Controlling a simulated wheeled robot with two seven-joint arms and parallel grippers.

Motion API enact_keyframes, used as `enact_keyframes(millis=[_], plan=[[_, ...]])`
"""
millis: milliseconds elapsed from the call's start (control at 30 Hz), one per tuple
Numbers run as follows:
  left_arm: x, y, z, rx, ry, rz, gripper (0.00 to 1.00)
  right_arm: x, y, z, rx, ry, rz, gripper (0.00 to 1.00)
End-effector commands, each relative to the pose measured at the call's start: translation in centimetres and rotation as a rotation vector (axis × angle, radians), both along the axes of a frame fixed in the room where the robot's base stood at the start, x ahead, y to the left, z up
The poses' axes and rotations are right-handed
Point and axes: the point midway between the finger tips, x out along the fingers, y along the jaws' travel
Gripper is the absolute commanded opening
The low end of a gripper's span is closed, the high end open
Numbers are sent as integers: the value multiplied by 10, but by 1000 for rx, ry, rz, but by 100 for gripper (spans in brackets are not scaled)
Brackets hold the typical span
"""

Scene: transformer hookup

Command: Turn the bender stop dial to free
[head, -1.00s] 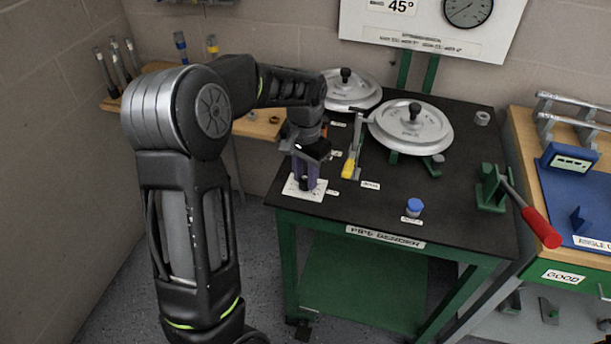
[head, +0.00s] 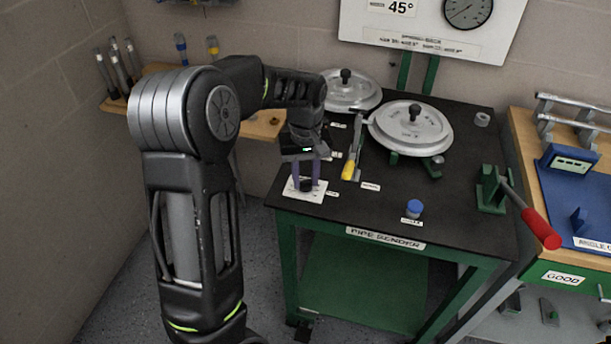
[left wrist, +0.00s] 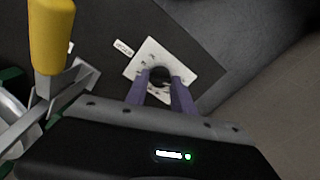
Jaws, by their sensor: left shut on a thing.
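The stop dial is a small dark round knob (left wrist: 160,75) on a white square plate (head: 292,189) at the near left corner of the pipe bender table. The plate also shows in the left wrist view (left wrist: 140,62), with small marks around the knob. My left gripper (head: 306,184) points down over the plate, and its two purple fingers are shut on the knob, one on each side. The fingers hide part of the knob, and I cannot read which mark it points to. My right gripper is not in view.
A yellow-handled lever (head: 349,168) stands close to the right of my left gripper; it also shows in the left wrist view (left wrist: 51,35). A blue-capped button (head: 414,207), two grey round discs with black knobs (head: 411,128) and a red-handled lever (head: 540,228) share the table.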

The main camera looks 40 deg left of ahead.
Motion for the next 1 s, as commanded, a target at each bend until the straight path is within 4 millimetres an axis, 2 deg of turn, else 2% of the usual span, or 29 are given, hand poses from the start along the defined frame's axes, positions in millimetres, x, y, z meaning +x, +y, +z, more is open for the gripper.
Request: enact_keyframes(millis=[233,667,700,933,1000], plan=[[1,0,1,0,-3,80,0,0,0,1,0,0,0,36],[1,1,1,1,-4,93,0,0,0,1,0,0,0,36],[1,1,1,1,-4,93,31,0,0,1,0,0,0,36],[0,0,0,0,-1,92,50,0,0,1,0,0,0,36],[0,0,0,0,-1,92,51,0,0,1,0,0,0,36]])
